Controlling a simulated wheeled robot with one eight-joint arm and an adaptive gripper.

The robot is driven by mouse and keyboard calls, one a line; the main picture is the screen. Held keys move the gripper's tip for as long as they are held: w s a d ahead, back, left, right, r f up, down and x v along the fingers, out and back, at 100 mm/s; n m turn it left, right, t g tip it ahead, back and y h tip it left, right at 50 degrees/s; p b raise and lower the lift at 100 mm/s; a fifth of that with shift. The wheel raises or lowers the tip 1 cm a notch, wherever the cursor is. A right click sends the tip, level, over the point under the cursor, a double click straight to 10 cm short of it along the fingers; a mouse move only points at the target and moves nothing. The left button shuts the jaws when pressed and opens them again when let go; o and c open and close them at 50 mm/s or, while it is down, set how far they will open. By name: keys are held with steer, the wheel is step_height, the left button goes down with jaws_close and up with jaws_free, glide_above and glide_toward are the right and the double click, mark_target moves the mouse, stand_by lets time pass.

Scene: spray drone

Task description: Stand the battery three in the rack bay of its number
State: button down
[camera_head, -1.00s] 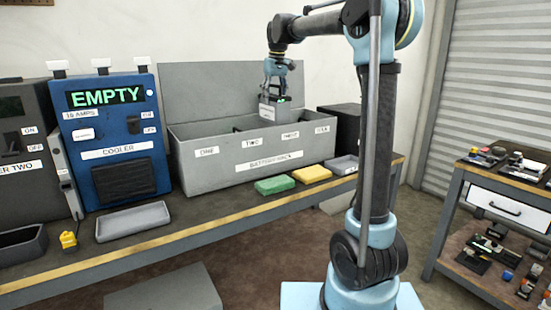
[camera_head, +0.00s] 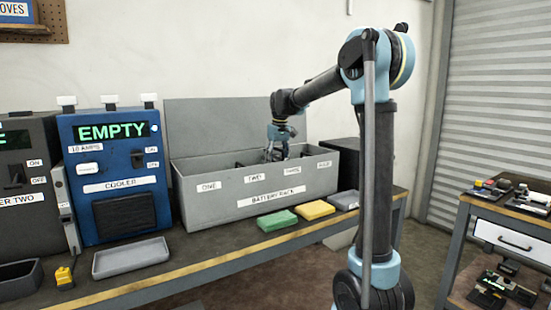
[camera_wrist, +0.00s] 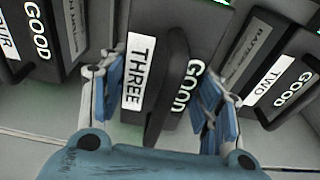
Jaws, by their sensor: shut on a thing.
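Battery three (camera_wrist: 188,22) is dark, with a white THREE label and green GOOD letters, and sits between my gripper's two blue fingers in the wrist view. My gripper (camera_head: 279,154) is shut on it by its top handle. In the head view my gripper reaches down into the grey battery rack (camera_head: 232,210), behind the front wall near the THREE label (camera_head: 292,171). The wall hides the battery there. I cannot tell whether its base touches the bay floor.
Battery two (camera_wrist: 270,82) stands close on the right in the wrist view, and battery four (camera_wrist: 35,45) on the left. Green (camera_head: 278,220) and yellow (camera_head: 315,210) blocks lie before the rack. The blue cooler charger (camera_head: 115,170) reads EMPTY; a grey tray (camera_head: 131,258) lies before it.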

steer(key=shift+s+f, duration=0.1)
steer(key=shift+f, duration=2)
steer(key=c, duration=0.5)
jaws_free()
steer(key=r, duration=0.4)
steer(key=s+r, duration=0.1)
steer(key=r, duration=0.3)
steer(key=d+r, duration=0.1)
steer(key=r, duration=0.3)
steer(key=shift+s, duration=0.25)
